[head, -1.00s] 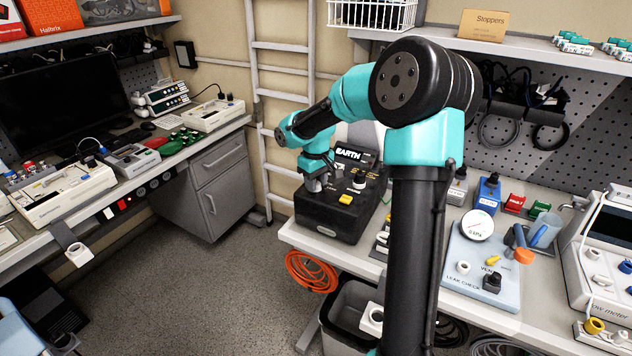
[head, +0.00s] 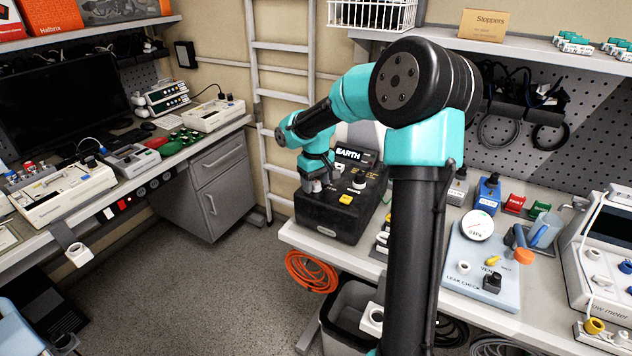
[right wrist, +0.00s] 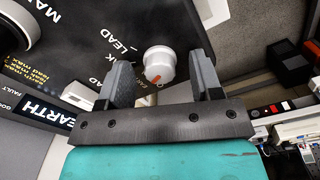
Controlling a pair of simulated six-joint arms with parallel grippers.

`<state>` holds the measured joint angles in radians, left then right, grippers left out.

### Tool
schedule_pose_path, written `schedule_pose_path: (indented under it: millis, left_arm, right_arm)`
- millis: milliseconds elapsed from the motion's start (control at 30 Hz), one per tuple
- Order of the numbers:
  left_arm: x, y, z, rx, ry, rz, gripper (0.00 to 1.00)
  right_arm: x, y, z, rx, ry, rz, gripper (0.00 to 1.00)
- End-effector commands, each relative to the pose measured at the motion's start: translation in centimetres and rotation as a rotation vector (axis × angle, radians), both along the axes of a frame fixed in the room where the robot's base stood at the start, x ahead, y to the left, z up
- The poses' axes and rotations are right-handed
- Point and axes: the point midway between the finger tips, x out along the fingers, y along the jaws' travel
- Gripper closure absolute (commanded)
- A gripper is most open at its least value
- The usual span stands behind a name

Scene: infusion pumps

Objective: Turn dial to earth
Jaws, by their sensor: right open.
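A black tester box (head: 335,220) stands on the right bench, with a lit EARTH display (head: 350,154) at its back. In the right wrist view, a white dial (right wrist: 160,62) with an orange mark sits on the black panel. Its mark points down the picture, towards my gripper. The panel reads LEAD beside the dial, and the EARTH display (right wrist: 43,113) shows at the lower left. My right gripper (right wrist: 162,80) is open, its fingers on either side of the dial with gaps visible.
A yellow button (head: 346,199) and another knob (head: 359,183) are on the box. An orange cable coil (head: 311,272) hangs at the bench edge. A leak check board (head: 480,270) stands to the right. A ladder (head: 283,100) is behind.

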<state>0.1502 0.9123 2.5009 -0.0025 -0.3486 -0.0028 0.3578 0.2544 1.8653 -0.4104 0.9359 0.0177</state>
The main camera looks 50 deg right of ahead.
Motion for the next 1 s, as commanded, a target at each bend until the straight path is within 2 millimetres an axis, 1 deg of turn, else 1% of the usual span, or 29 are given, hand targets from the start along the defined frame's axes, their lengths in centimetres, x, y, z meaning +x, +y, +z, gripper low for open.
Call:
schedule_pose_path:
  millis: [200,367,567,1000]
  left_arm:
    - [0.0,0.0,0.0,0.000,0.000,0.000,0.41]
    - [0.0,0.0,0.0,0.000,0.000,0.000,0.41]
    - [0.0,0.0,0.0,0.000,0.000,0.000,0.41]
    - [0.0,0.0,0.0,0.000,0.000,0.000,0.41]
  right_arm:
    - [0.0,0.0,0.1,0.000,0.000,0.000,0.41]
    - [0.0,0.0,1.3,-0.001,-0.001,-0.001,0.41]
    - [0.1,0.0,4.4,-0.001,-0.004,0.000,0.41]
    - [0.1,0.0,12.9,-0.001,-0.004,0.000,0.41]
